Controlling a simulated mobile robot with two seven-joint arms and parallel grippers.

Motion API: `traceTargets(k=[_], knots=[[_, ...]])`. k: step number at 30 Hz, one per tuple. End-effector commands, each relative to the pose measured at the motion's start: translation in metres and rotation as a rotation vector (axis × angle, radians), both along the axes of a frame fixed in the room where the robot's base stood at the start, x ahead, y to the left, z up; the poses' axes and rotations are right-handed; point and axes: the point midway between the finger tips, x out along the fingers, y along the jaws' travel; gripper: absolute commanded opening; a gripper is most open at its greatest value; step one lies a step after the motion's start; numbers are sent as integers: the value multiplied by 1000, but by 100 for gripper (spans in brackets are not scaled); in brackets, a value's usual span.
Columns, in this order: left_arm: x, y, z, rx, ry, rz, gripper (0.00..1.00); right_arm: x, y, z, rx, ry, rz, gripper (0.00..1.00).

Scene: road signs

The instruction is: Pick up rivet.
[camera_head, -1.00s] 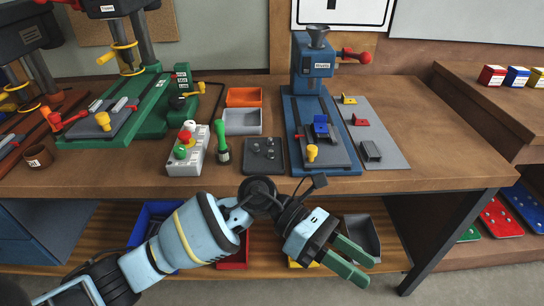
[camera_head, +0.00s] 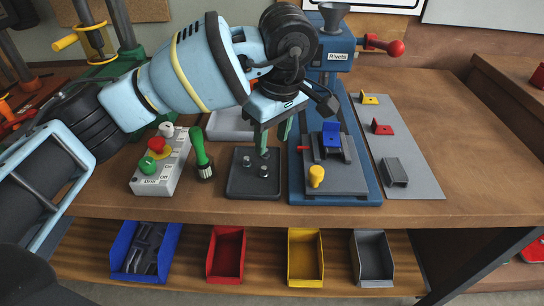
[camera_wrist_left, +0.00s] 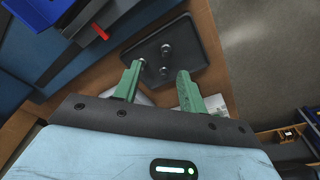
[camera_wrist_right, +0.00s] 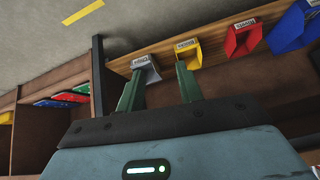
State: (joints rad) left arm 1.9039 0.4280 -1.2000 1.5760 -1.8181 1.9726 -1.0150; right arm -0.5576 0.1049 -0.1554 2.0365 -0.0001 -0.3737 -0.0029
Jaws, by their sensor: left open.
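Small silver rivets (camera_head: 264,171) stand on a black square tray (camera_head: 242,187) on the bench. In the left wrist view rivets (camera_wrist_left: 165,48) also show on the tray (camera_wrist_left: 187,38), one of them close to a fingertip. My left gripper (camera_head: 273,146) hangs over the back part of the tray, fingers pointing down, open. In the left wrist view its green fingers (camera_wrist_left: 160,70) are apart with no rivet held. My right gripper (camera_wrist_right: 160,69) shows only in its own wrist view, open and empty, with bins beyond it.
A blue press labelled Rivets (camera_head: 332,60) stands right of the tray, its base (camera_head: 370,192) bearing a blue bracket. A control box (camera_head: 150,178) and a green-handled tool (camera_head: 201,152) are to the left. Blue, red, yellow and grey bins (camera_head: 225,270) sit on the lower shelf.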

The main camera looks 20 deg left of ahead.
Motion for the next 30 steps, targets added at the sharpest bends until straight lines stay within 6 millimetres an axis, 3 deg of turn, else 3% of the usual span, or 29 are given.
traceTargets(k=[8, 12, 20, 30], knots=[[0, 2, -7, 3, 1, 1, 42, -29, -1, -11, -4, 63, 2, 36], [1, 4, -22, 2, 2, 2, 42, -28, 0, -11, -4, 61, 2, 36], [1, 6, -32, 1, 2, 1, 42, -18, 0, -6, -2, 39, 2, 36], [1, 15, -73, 1, 2, 0, 42, -14, 0, 0, -1, 27, 1, 36]])
